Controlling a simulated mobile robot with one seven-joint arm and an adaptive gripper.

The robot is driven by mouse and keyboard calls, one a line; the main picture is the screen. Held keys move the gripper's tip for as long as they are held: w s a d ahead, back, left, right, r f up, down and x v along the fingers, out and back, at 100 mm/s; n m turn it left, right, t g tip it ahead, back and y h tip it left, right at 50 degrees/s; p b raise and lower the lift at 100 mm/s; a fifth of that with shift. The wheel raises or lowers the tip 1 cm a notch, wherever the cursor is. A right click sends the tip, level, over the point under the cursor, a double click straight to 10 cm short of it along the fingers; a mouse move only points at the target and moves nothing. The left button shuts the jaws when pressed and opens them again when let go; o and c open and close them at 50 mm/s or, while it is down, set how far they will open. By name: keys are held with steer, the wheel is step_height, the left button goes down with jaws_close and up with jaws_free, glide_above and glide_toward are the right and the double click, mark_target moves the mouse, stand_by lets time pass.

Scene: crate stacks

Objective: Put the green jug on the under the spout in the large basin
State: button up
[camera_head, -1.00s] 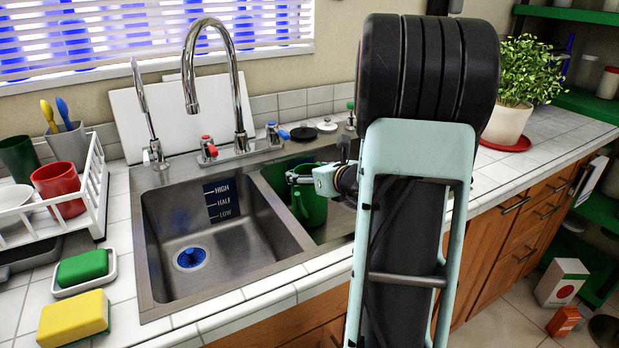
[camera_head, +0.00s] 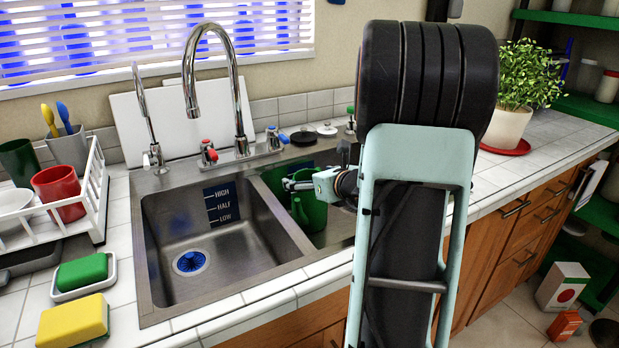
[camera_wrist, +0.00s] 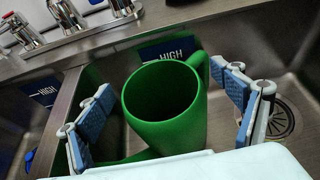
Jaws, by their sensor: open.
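The green jug (camera_head: 315,212) stands in the small right basin, partly hidden by my arm. In the wrist view, the jug (camera_wrist: 170,115) looks empty from above, with a handle at its upper right. My gripper (camera_head: 298,182) is open at the jug's top in the head view. In the wrist view, the fingers of my gripper (camera_wrist: 166,112) lie on either side of the jug, with gaps to its wall. The large basin (camera_head: 255,245) is to the left and empty. The tall curved spout (camera_head: 236,90) arches above its back.
A metal divider (camera_head: 285,222) separates the basins. A thinner tap (camera_head: 148,115) stands at the back left. A potted plant (camera_head: 510,125) stands at the right.

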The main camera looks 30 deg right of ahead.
steer(key=p+v, duration=0.2)
steer(key=v, duration=1)
